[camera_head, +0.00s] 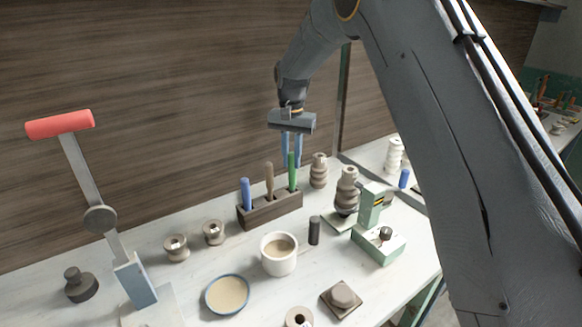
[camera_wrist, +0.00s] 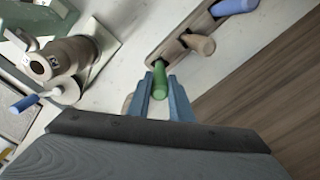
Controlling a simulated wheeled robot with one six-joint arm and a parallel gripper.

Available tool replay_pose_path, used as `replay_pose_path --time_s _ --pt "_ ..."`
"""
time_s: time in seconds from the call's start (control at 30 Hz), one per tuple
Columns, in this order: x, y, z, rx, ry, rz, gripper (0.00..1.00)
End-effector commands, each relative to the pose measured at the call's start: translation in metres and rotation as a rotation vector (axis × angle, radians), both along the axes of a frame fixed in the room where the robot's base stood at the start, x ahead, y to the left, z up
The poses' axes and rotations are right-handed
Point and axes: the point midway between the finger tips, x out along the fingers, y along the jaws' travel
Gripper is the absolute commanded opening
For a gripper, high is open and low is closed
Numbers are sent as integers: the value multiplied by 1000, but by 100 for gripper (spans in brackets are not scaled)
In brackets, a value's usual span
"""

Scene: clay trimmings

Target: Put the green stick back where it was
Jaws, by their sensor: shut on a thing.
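The green stick (camera_head: 292,171) stands upright at the right end of a dark wooden rack (camera_head: 270,211) on the table. It also shows in the wrist view (camera_wrist: 160,78), end on between my blue fingers. My gripper (camera_head: 291,150) points down from above and is shut on the stick's upper part. The stick's lower end appears to be in or directly over the rack's right slot; I cannot tell how deep it sits. A brown stick (camera_head: 269,180) stands in the middle of the rack and a blue stick (camera_head: 245,194) at its left end.
Stacked clay spools (camera_head: 318,170) stand close to the rack's right end. A white cup (camera_head: 278,262) and a dark cylinder (camera_head: 314,230) are in front. A green-and-white device (camera_head: 378,243) is at right. The wooden wall is behind.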

Motion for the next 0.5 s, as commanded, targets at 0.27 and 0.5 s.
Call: replay_pose_path --time_s 0.27,0.5 --pt "-1 1 -32 0 2 2 0" --pt "-1 1 -35 -1 1 2 28"
